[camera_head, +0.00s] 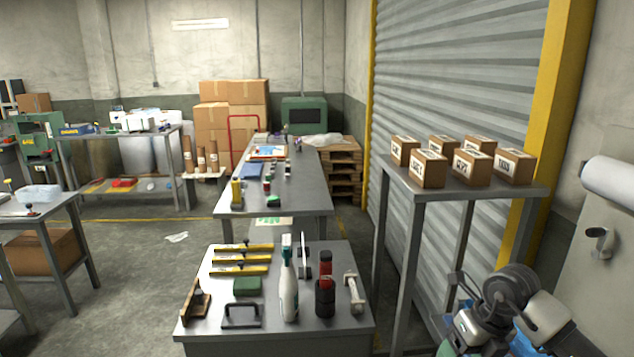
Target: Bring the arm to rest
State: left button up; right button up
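A dark grey and pale jointed mechanism (500,297) with a little teal shows at the lower right, cut off by the bottom edge.
A near grey table (345,330) holds a white bottle (289,290), a red-and-black item (325,288), yellow-handled tools (240,259) and other small things. Boxes (472,167) stand on a tall table at right. A long workbench (313,200) lies behind. Open floor (140,290) is at left.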

jog(key=s+a+t+y, duration=0.1)
jog(key=s+a+y, duration=0.2)
jog(key=a+y, duration=0.8)
jog(key=s+a+r+m+t+y, duration=0.2)
jog(key=a+r+m+t+y, duration=0.2)
jog(key=a+r+m+t, duration=0.4)
jog(key=s+d+f+m+t+h, duration=0.25)
jog(key=d+f+m+h, duration=0.25)
jog(key=d+m+h, duration=0.5)
jog(key=s+d+f+m+t+h, duration=0.1)
jog(key=d+f+m+t+h, duration=0.25)
jog(key=m+h, duration=0.8)
jog(key=s+f+m+g+y, duration=0.25)
jog(key=s+f+g, duration=0.35)
jog(key=s, duration=0.3)
jog(key=s+f+m+g+y, duration=0.1)
jog(key=s+f+m+g, duration=0.3)
jog(key=s+f+g, duration=0.45)
notch_tip(320, 180, down, 24)
jog(key=s+f, duration=0.1)
jog(key=s, duration=0.2)
pick_arm(q)
jog(key=shift+s+a, duration=0.3)
jog(key=shift+s, duration=0.2)
pick_arm(e)
jog(key=s+d+f, duration=0.2)
jog(key=s+f, duration=1.3)
jog(key=shift+f, duration=0.15)
